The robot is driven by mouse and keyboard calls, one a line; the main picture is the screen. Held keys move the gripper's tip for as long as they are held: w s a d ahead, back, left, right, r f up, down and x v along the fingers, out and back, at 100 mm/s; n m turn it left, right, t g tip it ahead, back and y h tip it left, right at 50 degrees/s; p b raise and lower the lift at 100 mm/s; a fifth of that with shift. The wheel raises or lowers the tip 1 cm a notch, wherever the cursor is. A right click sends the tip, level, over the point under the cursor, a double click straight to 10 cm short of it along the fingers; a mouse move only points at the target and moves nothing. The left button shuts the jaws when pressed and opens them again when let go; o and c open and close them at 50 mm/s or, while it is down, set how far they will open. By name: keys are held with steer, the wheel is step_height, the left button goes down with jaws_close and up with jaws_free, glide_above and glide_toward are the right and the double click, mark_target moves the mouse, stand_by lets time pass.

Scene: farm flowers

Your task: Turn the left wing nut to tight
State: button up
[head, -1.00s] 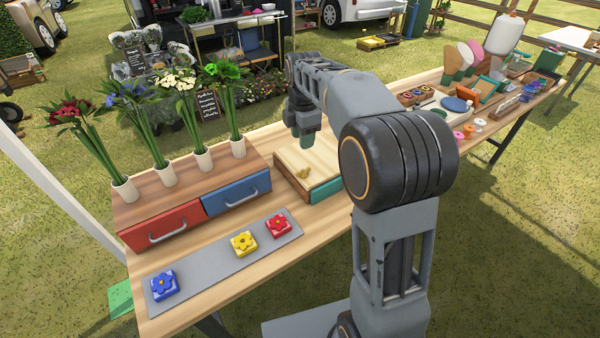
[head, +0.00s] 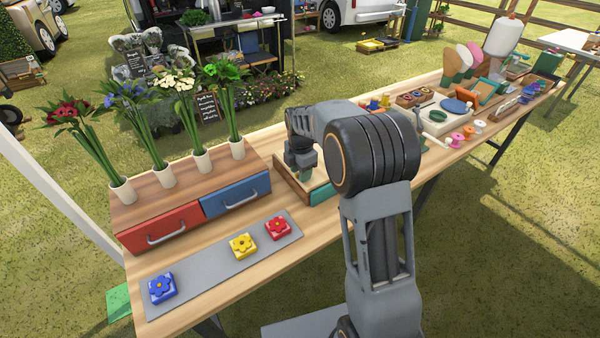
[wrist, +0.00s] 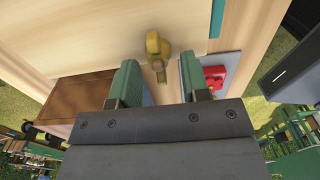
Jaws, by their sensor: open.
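A brass wing nut (wrist: 157,56) sits on the pale wooden top of the press (wrist: 90,35) in the wrist view. Its wings run roughly up and down in that picture. My gripper (wrist: 157,82) is open, with one green fingertip on each side of the nut's lower end. I cannot tell whether the fingers touch it; a gap shows on both sides. In the head view my gripper (head: 303,168) is low over the press (head: 291,186), and the arm hides the wing nut and most of the top. No second wing nut shows.
Left of the press stands a drawer unit with red (head: 160,228) and blue (head: 235,194) drawers and vases of flowers on top. A grey mat (head: 205,264) with blue, yellow and red flower blocks lies in front. Spools, trays and tools crowd the table's right side.

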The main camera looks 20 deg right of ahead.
steer(key=shift+f, duration=0.35)
steer(key=c, duration=0.8)
steer(key=shift+o, duration=0.2)
steer(key=shift+m, duration=0.3)
jaws_close()
